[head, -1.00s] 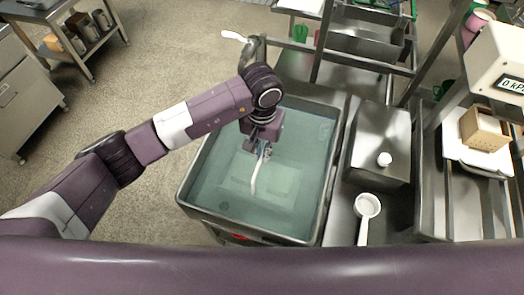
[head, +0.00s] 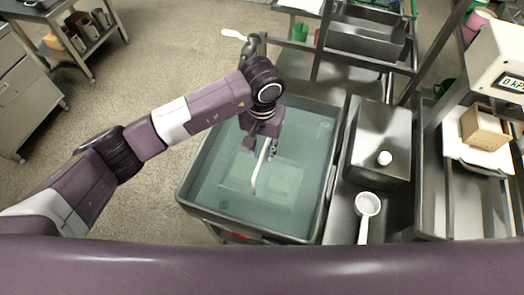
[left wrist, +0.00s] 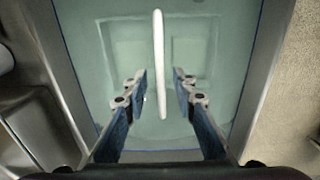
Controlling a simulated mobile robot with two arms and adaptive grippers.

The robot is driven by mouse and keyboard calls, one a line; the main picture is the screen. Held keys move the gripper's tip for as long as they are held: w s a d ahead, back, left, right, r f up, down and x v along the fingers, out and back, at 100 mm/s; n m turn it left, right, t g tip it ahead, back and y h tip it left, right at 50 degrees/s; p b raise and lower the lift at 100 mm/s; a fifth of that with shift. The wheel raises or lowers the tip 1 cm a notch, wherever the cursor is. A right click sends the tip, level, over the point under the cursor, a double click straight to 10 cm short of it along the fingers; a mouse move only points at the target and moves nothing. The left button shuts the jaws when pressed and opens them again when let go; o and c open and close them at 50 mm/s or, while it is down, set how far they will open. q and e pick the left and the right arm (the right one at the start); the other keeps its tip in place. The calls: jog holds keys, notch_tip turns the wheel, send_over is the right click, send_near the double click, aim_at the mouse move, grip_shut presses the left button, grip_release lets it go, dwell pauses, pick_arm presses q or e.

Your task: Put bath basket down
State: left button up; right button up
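The bath basket shows as a pale handle (head: 261,170) standing up out of the water-filled steel basin (head: 203,212). Below it a pale square basket shape (head: 285,181) lies blurred under the water. My left gripper (head: 261,150) is over the basin at the handle. In the left wrist view the handle (left wrist: 158,45) passes between the two fingers of my left gripper (left wrist: 161,88). The fingers are spread, with a gap on each side of the handle. The basket's underside is hidden by the water. My right gripper is not in view.
Right of the basin are a steel box (head: 380,140) with a white knob and a white ladle (head: 367,205). A scale-like device (head: 500,70) and a small wooden box (head: 484,127) are farther right. A tap handle (head: 234,35) is behind the basin. Open floor is left.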

pick_arm(q)
notch_tip(320, 180, up, 11)
jog(key=b, duration=0.2)
dwell(0.6)
